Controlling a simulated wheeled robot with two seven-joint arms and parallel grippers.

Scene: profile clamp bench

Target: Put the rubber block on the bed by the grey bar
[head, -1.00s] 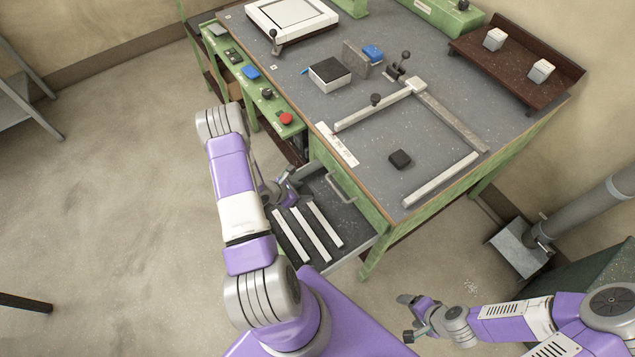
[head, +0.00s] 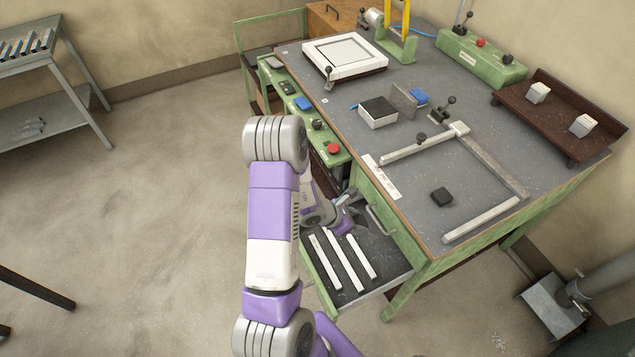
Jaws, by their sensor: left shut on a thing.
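A small black block (head: 441,197), which looks like the rubber block, lies on the grey bench top, the bed (head: 465,180), apart from the bars around it. A long grey bar (head: 495,165) runs along the right side of this area. Paler bars lie at its back left (head: 410,149) and front (head: 481,220). My left gripper (head: 347,213) is low at the back of the open drawer, beside the bench front. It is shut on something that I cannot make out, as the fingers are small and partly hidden. My right gripper is out of view.
The open drawer (head: 390,279) holds 3 pale strips (head: 340,262). A clamp lever (head: 447,108), a black-topped box (head: 378,112) and an upright plate (head: 403,101) stand behind the bed. A brown tray (head: 540,117) with two pale blocks is at right.

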